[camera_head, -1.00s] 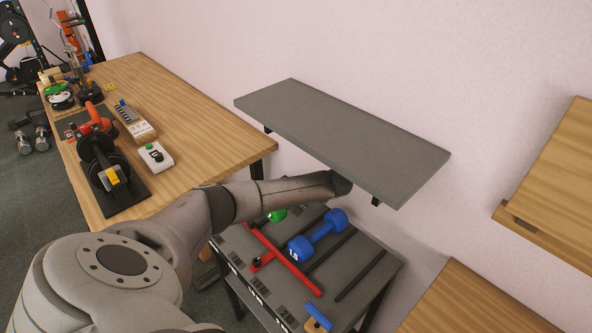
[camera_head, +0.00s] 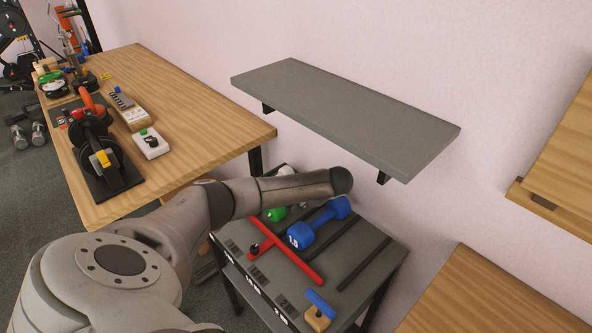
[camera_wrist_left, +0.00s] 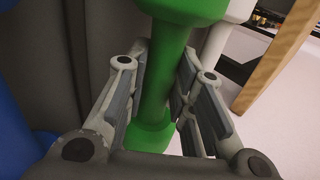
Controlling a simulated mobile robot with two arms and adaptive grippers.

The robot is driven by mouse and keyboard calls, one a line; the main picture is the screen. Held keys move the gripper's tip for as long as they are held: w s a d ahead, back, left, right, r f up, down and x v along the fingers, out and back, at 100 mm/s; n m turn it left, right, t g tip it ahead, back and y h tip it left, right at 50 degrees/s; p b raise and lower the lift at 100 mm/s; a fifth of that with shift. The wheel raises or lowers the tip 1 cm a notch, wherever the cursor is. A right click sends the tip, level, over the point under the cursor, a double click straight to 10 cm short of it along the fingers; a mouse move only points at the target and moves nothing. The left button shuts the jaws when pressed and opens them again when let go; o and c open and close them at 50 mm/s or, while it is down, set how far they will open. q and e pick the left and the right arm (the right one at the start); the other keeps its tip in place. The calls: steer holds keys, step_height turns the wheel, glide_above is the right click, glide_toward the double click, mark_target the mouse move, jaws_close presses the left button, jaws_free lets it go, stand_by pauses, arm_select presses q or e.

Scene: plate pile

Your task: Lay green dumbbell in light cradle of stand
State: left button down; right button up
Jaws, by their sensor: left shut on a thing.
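The green dumbbell (camera_wrist_left: 153,95) is between the fingers of my left gripper (camera_wrist_left: 163,85) in the left wrist view, and the gripper is shut on its handle. In the head view one green end (camera_head: 276,214) shows below my forearm, over the left part of the dark grey stand (camera_head: 372,247). The rest of it and most of the gripper are hidden by my arm. I cannot tell whether the dumbbell touches the stand. A blue dumbbell (camera_head: 319,224) lies on the stand to the right. A white dumbbell end (camera_wrist_left: 238,10) shows beside the green one. My right gripper is not in view.
A red bar (camera_head: 285,250) and a blue-topped wooden piece (camera_head: 319,310) lie on the stand. A grey shelf (camera_head: 345,115) hangs above the stand. A wooden table (camera_head: 200,105) with tools is at the left, and wooden surfaces (camera_head: 470,300) are at the right.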

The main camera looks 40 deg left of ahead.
arm_select(q)
steer(key=shift+f, duration=0.2)
stand_by(0.6)
steer(key=c, duration=1.2)
jaws_free()
steer(key=shift+c, duration=0.2)
steer(key=shift+o, duration=0.4)
steer(key=shift+s+f, duration=0.1)
steer(key=shift+f, duration=0.05)
steer(key=v, duration=1.2)
